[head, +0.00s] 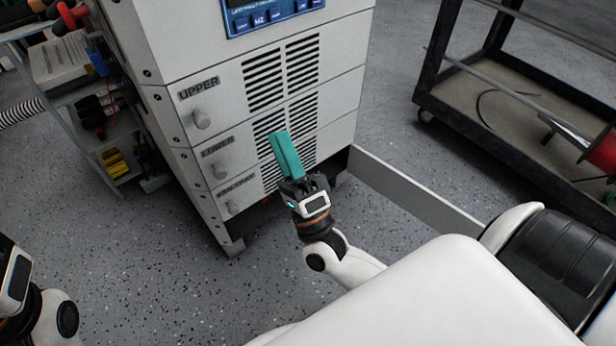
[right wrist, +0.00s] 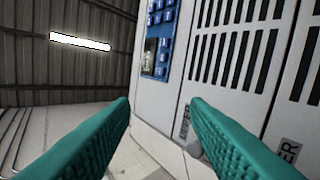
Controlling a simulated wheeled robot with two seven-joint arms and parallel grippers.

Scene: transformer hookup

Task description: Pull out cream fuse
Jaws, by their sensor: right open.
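No cream fuse can be made out in either view. The grey-white cabinet (head: 240,60) has panels labelled UPPER, LOWER and a third too small to read, each with a knob and vent slots. My right gripper (head: 281,140), with teal fingers, is in front of the lower vents in the head view and hides part of them. In the right wrist view the two fingers (right wrist: 160,102) are apart with nothing between them, and the cabinet front (right wrist: 210,90) lies beyond. Part of my left wrist (head: 15,275) shows at the lower left; its fingers are out of frame.
A shelf (head: 125,165) with tools and yellow and red parts stands left of the cabinet. A dark-framed cart (head: 540,100) with a cable and reel is at the right. A low pale panel (head: 415,190) runs from the cabinet's right side. Speckled floor (head: 150,260) is clear in front.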

